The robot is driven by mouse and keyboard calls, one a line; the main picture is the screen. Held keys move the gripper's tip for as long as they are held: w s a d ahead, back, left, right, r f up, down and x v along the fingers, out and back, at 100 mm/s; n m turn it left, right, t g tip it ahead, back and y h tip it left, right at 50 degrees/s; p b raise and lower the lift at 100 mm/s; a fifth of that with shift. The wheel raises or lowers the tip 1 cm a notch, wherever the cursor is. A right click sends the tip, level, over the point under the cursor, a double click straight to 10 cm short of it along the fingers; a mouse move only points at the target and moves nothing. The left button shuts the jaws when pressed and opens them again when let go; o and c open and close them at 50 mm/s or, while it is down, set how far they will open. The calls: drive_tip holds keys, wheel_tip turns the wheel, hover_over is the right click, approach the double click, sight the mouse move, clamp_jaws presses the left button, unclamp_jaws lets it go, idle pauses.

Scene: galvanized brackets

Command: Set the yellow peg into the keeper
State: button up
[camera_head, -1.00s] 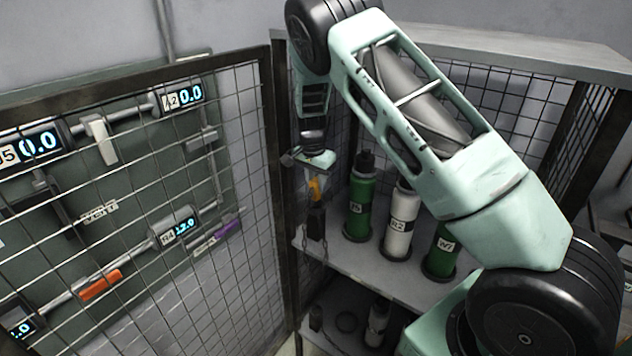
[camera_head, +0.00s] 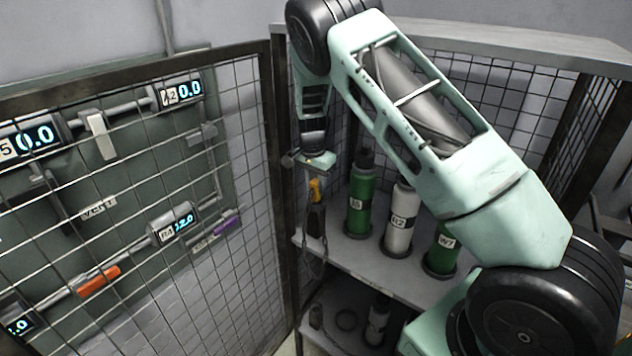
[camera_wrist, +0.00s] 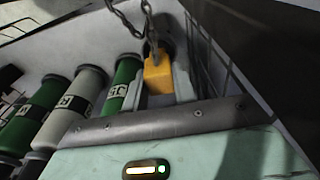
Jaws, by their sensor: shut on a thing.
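The yellow peg (camera_head: 316,190) is between the fingers of my gripper (camera_head: 315,179), which is shut on it and points down. In the wrist view the peg (camera_wrist: 158,76) shows as a yellow block between two grey fingers, with a chain (camera_wrist: 127,22) running to it. A dark block that looks like the keeper (camera_head: 316,222) stands at the shelf's left front, directly below the peg. In the wrist view a dark shape lies just beyond the peg. I cannot tell whether the peg's tip is inside the keeper or just above it.
Green bottles (camera_head: 360,205) and a white bottle (camera_head: 400,225) stand right of the peg on the grey shelf (camera_head: 350,252). A mesh panel (camera_head: 255,180) stands close on the left. A lower shelf holds several dark items. The chain hangs in a loop below the keeper.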

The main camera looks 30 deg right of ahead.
drive_tip(key=shift+f+b, duration=0.7)
drive_tip(key=shift+f, duration=0.45)
drive_tip(key=o, duration=1.1)
drive_tip(key=shift+r, duration=0.15)
wheel_tip(320, 180, up, 10)
drive_tip(key=b, duration=0.3)
